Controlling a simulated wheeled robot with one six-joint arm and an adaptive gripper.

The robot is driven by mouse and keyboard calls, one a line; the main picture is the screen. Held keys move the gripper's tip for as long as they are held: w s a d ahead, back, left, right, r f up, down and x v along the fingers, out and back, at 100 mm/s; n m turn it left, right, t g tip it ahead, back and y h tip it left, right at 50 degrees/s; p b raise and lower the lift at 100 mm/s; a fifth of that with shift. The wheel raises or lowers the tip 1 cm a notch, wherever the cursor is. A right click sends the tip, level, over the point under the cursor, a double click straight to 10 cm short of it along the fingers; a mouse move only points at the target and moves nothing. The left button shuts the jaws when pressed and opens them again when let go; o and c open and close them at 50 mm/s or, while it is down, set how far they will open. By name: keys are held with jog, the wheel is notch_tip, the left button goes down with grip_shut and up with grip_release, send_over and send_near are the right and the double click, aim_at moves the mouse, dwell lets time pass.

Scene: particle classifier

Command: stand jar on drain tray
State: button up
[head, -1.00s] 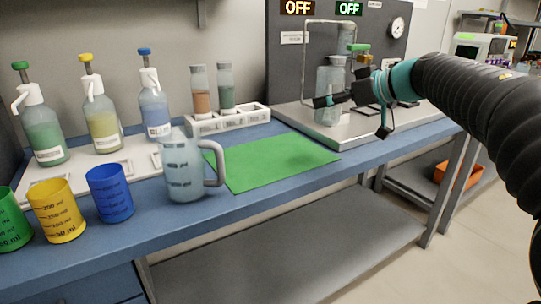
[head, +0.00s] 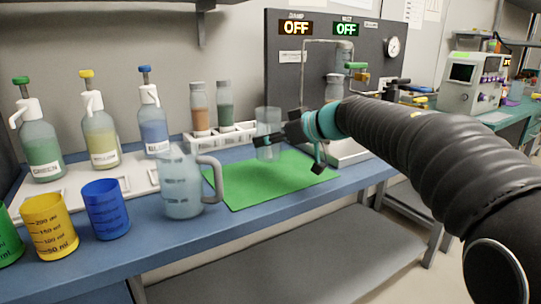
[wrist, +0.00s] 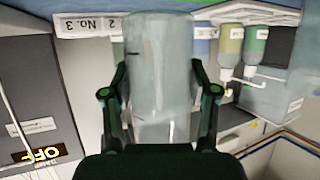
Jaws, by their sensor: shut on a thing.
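My gripper (head: 280,137) is shut on a clear, pale jar (head: 267,122), which it holds upright above the back of the green mat. In the wrist view the jar (wrist: 160,75) fills the space between the two dark fingers and looks empty. No tray is labelled as the drain tray. A white tray (head: 75,195) at the left carries the green, yellow and blue pump bottles. A grey metal tray (head: 345,152) lies under the apparatus at the right, partly hidden by my arm.
The green mat (head: 255,190) is bare. A clear jug (head: 180,190) with a handle stands at its left edge. A white rack (head: 215,140) with two filled jars stands behind. Coloured beakers (head: 106,210) stand front left. The apparatus panel (head: 290,80) rises at back right.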

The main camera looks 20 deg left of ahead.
aim_at(278, 150)
notch_tip(278, 150, down, 4)
jog(key=shift+f+b, duration=0.1)
jog(key=shift+b, duration=0.7)
jog(key=o, duration=1.5)
jog(key=shift+d+r, duration=0.2)
jog(key=shift+r, duration=0.05)
jog(key=p+v, duration=0.1)
jog(key=v, duration=1)
jog(key=shift+s+d+r, duration=0.1)
jog(key=shift+s+d, duration=0.05)
jog(key=shift+d, duration=0.15)
